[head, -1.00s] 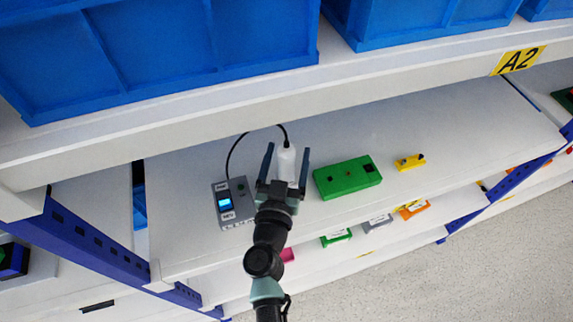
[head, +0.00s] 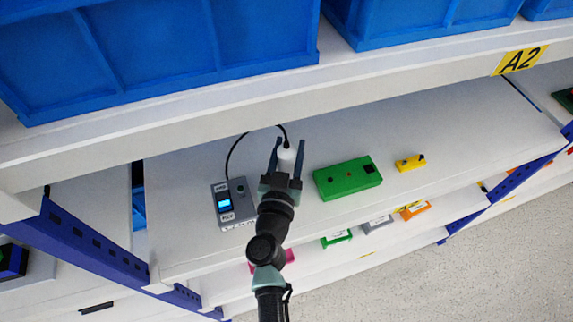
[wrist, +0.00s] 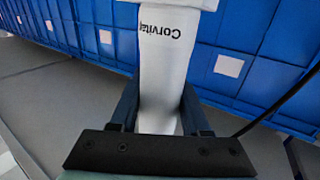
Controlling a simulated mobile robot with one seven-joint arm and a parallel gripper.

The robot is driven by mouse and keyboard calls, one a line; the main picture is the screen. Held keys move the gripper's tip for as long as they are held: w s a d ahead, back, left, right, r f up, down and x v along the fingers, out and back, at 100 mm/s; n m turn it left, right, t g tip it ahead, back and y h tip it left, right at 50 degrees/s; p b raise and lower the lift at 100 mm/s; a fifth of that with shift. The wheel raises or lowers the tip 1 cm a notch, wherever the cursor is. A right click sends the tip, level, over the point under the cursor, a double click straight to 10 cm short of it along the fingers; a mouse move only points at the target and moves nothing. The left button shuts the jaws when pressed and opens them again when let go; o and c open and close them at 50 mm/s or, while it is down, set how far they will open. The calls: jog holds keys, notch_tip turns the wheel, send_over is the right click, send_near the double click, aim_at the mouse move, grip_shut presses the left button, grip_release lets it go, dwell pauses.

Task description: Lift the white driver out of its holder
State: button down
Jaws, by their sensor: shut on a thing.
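The white driver (head: 288,156) stands on the middle shelf in the head view, with a black cable at its far end. My gripper (head: 289,149) is shut on it, one dark finger on each side. In the wrist view the driver (wrist: 165,65) fills the middle, with dark lettering on its white body. The gripper's fingers (wrist: 160,108) flank its lower part. My gripper covers the driver's near end in the head view. The holder cannot be made out, so I cannot tell whether the driver is still seated in it.
A grey box (head: 241,212) with a lit blue display stands left of the driver; the cable (head: 229,158) curves toward it. A green block (head: 336,181) sits close on the right, and a yellow piece (head: 408,163) farther right. A shelf edge (head: 270,92) with blue bins runs behind and above.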

jog(key=shift+r, duration=0.1)
notch_tip(320, 180, up, 10)
jog(key=p, duration=0.8)
jog(key=c, duration=1)
grip_release()
jog(key=shift+c, duration=0.2)
grip_shut()
